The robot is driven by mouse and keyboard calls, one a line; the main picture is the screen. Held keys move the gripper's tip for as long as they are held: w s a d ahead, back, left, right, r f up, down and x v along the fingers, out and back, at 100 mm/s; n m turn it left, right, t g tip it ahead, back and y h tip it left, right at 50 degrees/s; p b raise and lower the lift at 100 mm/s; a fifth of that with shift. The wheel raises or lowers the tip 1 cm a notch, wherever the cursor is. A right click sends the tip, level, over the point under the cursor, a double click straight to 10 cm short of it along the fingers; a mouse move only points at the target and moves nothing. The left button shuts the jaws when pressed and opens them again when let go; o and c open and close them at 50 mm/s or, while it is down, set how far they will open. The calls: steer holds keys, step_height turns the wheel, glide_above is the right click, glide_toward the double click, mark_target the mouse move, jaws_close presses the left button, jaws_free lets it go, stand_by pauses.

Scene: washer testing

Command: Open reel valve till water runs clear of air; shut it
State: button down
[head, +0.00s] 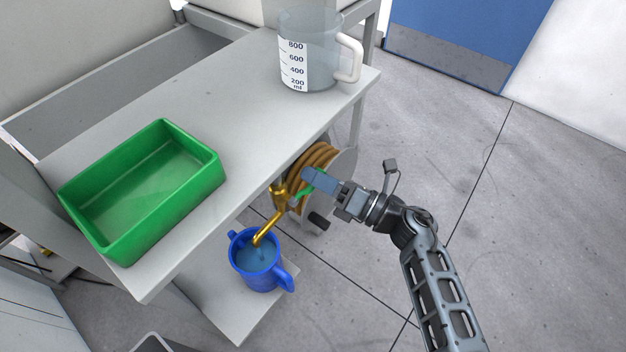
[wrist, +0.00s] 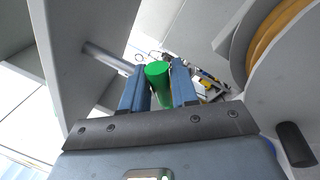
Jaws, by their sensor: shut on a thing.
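The hose reel (head: 318,160), wound with orange-brown hose, hangs under the bench's right edge; part of it shows at right in the wrist view (wrist: 262,45). A brass valve with a slanted spout (head: 268,226) points down into a blue two-handled cup (head: 275,281) holding bluish water. I cannot tell whether water is running or has air in it. The green valve handle (head: 304,192) lies at my gripper (head: 307,179). In the wrist view the handle (wrist: 158,73) sits between my blue fingers (wrist: 160,82), which are shut on it. The head view hides part of the handle.
A green tray (head: 205,180) and a clear measuring jug (head: 322,70) stand on the grey bench (head: 225,90). The cup stands on a lower shelf (head: 228,318). A black reel crank knob (head: 319,220) sticks out below my gripper. The floor at right is clear.

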steer(key=shift+w+d+f+m+t+h+b, duration=0.25)
steer(key=shift+f+m, duration=0.4)
steer(key=shift+m, duration=0.8)
steer(key=shift+w+d+f+m+t+y+b, duration=0.1)
steer(key=shift+f+m+t+b, duration=0.45)
steer(key=shift+m, duration=0.95)
steer(key=shift+w+d+f+m+t+h, duration=0.2)
steer(key=shift+f+m, duration=0.6)
steer(key=shift+m, duration=0.65)
steer(key=shift+f, duration=0.1)
steer(key=c, duration=1)
jaws_free()
steer(key=shift+a, duration=0.1)
steer(key=v, duration=0.8)
steer(key=shift+a, duration=0.1)
